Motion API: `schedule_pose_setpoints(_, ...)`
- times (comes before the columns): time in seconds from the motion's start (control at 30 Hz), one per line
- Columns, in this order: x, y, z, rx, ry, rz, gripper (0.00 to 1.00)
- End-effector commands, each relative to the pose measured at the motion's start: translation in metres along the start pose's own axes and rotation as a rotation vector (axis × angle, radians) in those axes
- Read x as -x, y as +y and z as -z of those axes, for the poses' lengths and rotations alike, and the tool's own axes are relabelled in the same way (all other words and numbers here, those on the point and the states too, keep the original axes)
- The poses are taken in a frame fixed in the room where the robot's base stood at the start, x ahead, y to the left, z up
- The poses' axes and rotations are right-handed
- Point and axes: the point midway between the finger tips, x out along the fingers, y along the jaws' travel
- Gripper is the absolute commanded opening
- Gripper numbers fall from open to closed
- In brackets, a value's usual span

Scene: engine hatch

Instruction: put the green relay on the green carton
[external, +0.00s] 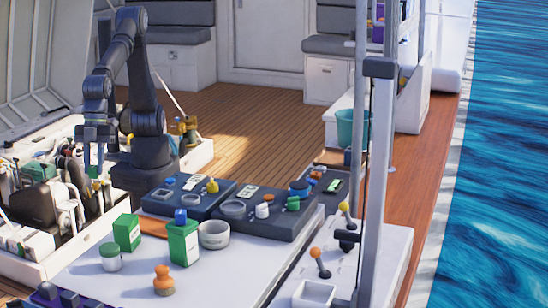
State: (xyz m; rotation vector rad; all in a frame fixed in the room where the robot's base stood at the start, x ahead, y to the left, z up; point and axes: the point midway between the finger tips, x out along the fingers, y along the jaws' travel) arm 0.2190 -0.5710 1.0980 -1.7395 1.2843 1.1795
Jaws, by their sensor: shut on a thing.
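My gripper (94,163) points down over the open engine hatch at the left. It is shut on a small green block, the green relay (95,172), just above or among the engine parts; the gap below it cannot be told. A green carton (183,243) with a white label stands upright on the white table, with a small blue piece (180,216) on top. A second, smaller green carton (127,232) stands to its left with a bare-looking top. Both cartons are to the right of and nearer the camera than my gripper.
A green-and-white jar (110,257), an orange-topped brush (163,281) and a white bowl (214,234) stand around the cartons. Two dark trays (256,222) with small parts lie behind. The engine (45,205) fills the hatch.

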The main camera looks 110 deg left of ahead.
Motion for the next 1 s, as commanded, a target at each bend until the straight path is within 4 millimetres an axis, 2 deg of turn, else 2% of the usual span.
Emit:
schedule_pose_setpoints(0.17, 0.009, 0.012, 0.018, 0.067, 0.010, 0.029, 0.03)
schedule_pose_setpoints(0.27, 0.007, 0.008, 0.021, 0.085, 0.011, 0.036, 0.03)
schedule_pose_setpoints(0.37, -0.003, -0.007, 0.023, 0.093, 0.010, 0.039, 0.03)
schedule_pose_setpoints(0.7, -0.054, -0.078, 0.029, 0.091, 0.011, 0.038, 0.03)
schedule_pose_setpoints(0.83, -0.065, -0.092, 0.031, 0.088, 0.012, 0.037, 0.03)
schedule_pose_setpoints(1.0, -0.072, -0.097, 0.030, 0.087, 0.012, 0.037, 0.03)
